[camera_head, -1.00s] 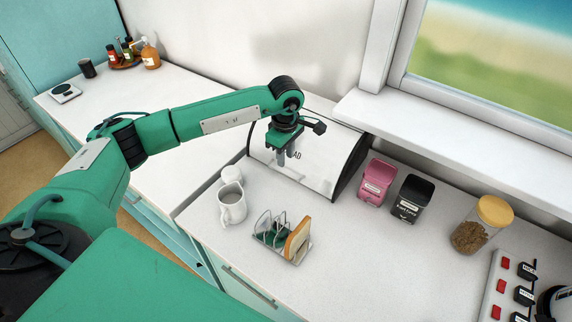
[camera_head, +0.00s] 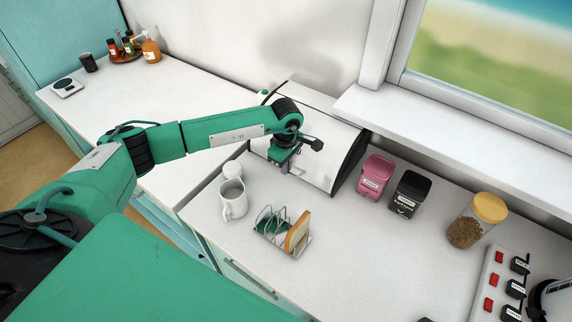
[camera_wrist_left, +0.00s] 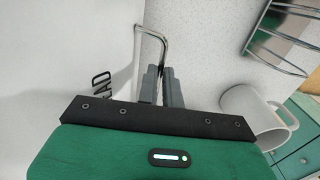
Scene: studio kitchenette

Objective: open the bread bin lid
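The white bread bin (camera_head: 325,120) with dark ends stands against the wall in the head view, and its lid looks closed. Its wire handle (camera_head: 297,170) sticks out low on the front, mostly behind my left gripper (camera_head: 283,168). In the left wrist view, the handle (camera_wrist_left: 153,32) stands out from the lid face (camera_wrist_left: 65,60) with its dark lettering. The handle's long bar runs down between the two grey fingers of my left gripper (camera_wrist_left: 160,85), which are close together on it. My right gripper is not in view.
A white mug (camera_head: 233,200) and a toast rack (camera_head: 270,225) with a bread slice stand in front of the bin. Pink (camera_head: 375,177) and black (camera_head: 409,194) canisters stand right of it, then a jar (camera_head: 476,220). The counter's front middle is clear.

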